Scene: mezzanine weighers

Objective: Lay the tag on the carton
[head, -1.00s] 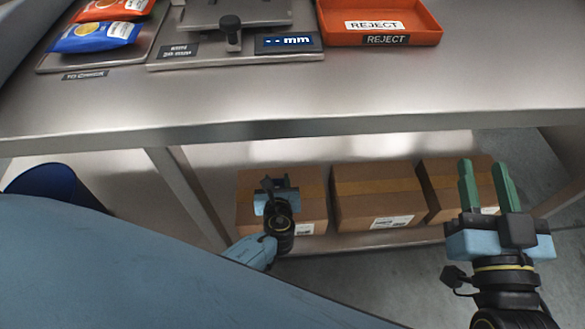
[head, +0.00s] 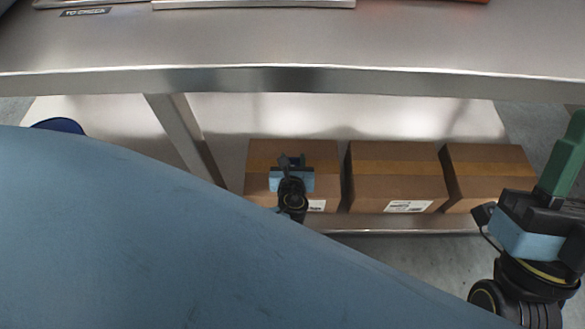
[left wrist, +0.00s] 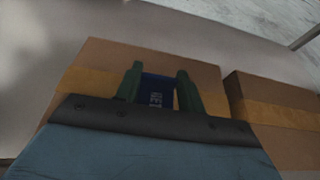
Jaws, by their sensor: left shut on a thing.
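My left gripper (head: 292,163) is in front of the leftmost brown carton (head: 262,158) on the low shelf and hides part of it. In the left wrist view, the left gripper (left wrist: 159,78) is shut on a dark blue tag (left wrist: 158,96) with pale lettering, partly legible. The tag is between the green fingers, over the carton (left wrist: 105,60) with its tan tape strip. I cannot tell whether tag and carton touch. My right gripper (head: 568,155) is at the right edge, partly cut off, with no object seen in it.
A middle carton (head: 395,180) and a right carton (head: 490,172) stand beside the first on the shelf (head: 350,120). The steel worktop (head: 300,40) overhangs them, with a leg (head: 185,135) to the left. A blue bin (head: 58,125) shows at far left.

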